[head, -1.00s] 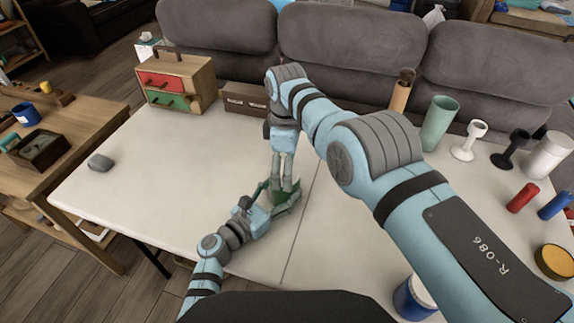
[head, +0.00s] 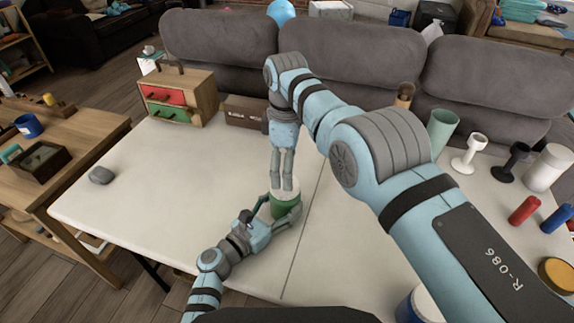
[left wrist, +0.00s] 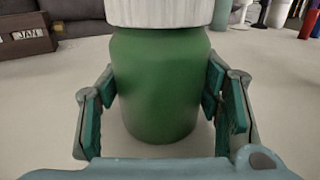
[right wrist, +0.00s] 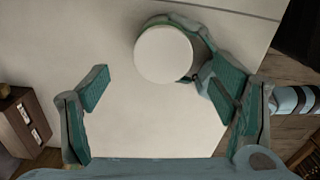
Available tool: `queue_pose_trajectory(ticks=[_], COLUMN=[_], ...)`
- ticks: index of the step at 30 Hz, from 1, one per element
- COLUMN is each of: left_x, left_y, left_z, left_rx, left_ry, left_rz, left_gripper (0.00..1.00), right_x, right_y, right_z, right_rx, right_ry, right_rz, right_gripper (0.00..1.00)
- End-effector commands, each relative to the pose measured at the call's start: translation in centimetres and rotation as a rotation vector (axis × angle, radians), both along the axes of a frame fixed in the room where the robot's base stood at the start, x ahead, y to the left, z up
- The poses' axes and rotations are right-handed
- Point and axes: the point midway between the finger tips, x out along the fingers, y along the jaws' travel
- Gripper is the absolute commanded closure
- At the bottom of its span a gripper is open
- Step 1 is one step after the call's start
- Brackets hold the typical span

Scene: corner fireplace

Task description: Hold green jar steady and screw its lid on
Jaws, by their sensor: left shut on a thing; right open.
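The green jar (head: 284,208) stands upright on the white table, with the ribbed white lid (left wrist: 165,12) on its top. Whether the lid is fully screwed down cannot be told. My left gripper (head: 279,211) is shut on the jar's body from the side; the left wrist view shows the green jar (left wrist: 160,85) between its fingers. My right gripper (head: 282,186) points down just above the lid and is open and empty. In the right wrist view the round lid (right wrist: 163,54) lies beyond the fingertips, nearer the right finger.
A small drawer cabinet (head: 178,93) and a brown box (head: 245,111) stand at the back of the table (head: 130,190). A grey stone-like thing (head: 101,175) lies left. Cups, goblets and cylinders, including a green cup (head: 440,130), stand right.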

Motion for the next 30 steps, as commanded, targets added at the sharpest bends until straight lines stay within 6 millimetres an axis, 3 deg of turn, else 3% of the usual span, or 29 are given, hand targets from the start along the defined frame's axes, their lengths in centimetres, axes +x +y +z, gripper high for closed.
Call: queue_pose_trajectory(ticks=[4, 7, 10, 22, 30], left_x=[0.0, 0.0, 0.0, 0.0, 0.0], left_y=[0.0, 0.0, 0.0, 0.0, 0.0], left_z=[0.0, 0.0, 0.0, 0.0, 0.0], left_rx=[0.000, 0.000, -0.001, -0.001, -0.001], left_ry=[0.000, 0.000, -0.001, -0.001, -0.001], left_rz=[0.000, 0.000, 0.000, 0.000, 0.000], left_gripper=[1.00, 1.00, 1.00, 1.00, 1.00], right_x=[0.3, 0.0, -0.2, -0.2, -0.3], right_y=[0.5, 0.5, 0.4, 0.4, 0.4], right_z=[2.2, 2.8, 2.9, 2.2, -2.0], right_rx=[0.004, 0.003, 0.002, 0.002, 0.004], right_ry=[-0.019, -0.008, 0.005, 0.006, 0.009], right_rz=[0.287, 0.528, 0.655, 0.671, 0.670], right_gripper=[0.21, 0.21, 0.21, 0.21, 0.21])
